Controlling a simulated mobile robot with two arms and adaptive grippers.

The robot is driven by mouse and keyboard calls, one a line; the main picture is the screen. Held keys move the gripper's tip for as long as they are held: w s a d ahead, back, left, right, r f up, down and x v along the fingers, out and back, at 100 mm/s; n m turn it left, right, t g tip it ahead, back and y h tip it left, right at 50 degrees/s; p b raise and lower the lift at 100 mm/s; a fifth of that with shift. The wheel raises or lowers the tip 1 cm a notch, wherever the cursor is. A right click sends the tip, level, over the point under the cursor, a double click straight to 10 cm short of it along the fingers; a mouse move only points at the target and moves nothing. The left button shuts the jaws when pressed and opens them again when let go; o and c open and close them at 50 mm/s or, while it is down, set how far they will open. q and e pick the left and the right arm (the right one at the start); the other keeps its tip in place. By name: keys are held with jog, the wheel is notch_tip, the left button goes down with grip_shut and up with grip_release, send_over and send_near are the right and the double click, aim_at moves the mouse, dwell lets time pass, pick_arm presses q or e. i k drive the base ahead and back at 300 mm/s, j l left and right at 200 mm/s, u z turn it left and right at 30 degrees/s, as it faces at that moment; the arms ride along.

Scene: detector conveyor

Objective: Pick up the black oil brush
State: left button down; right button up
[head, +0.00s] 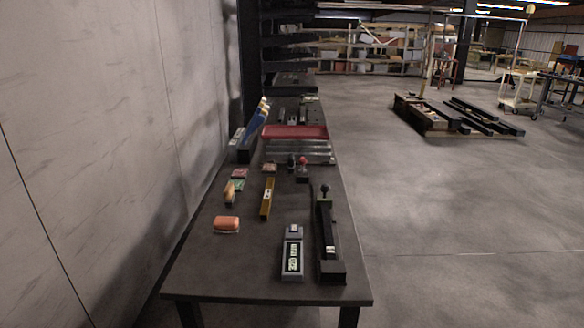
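A long black tool (326,240) lies lengthwise along the right edge of the dark table (240,284). It has a block at its near end and a dark round knob near its far end. I cannot tell whether it is the black oil brush; no other thing in view is clearly that brush. Small dark items farther back are too small to make out. Neither of my grippers is in view.
On the table are a grey device with a display (292,256), an orange block-like item (226,224), a yellow bar (267,198) and a red tray (295,131). A wall (90,140) borders the left. Open floor (450,220) lies right; dark beams (430,115) lie farther back.

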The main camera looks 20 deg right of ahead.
aim_at(291, 162)
jog(key=l+z, duration=0.4)
jog(key=i+l+z, duration=0.2)
jog(key=l+z, duration=0.3)
jog(key=i+l+z, duration=0.35)
jog(key=l+z, duration=0.15)
jog(key=i+l+z, duration=0.35)
jog(key=z, duration=0.15)
jog(key=i+l+u, duration=0.15)
jog(key=i, duration=0.35)
jog(key=i+l+u, duration=0.1)
jog(key=i+l, duration=0.2)
jog(key=i, duration=0.2)
jog(key=i+j+u, duration=0.1)
jog(key=i+u, duration=0.2)
jog(key=u, duration=0.15)
jog(key=i+u, duration=0.35)
jog(key=u, duration=0.15)
jog(key=i+l+u, duration=0.1)
jog(key=i+u, duration=0.2)
jog(key=u, duration=0.15)
jog(key=i+l+u, duration=0.2)
jog(key=u, duration=0.25)
jog(key=i+l, duration=0.05)
jog(key=i, duration=0.05)
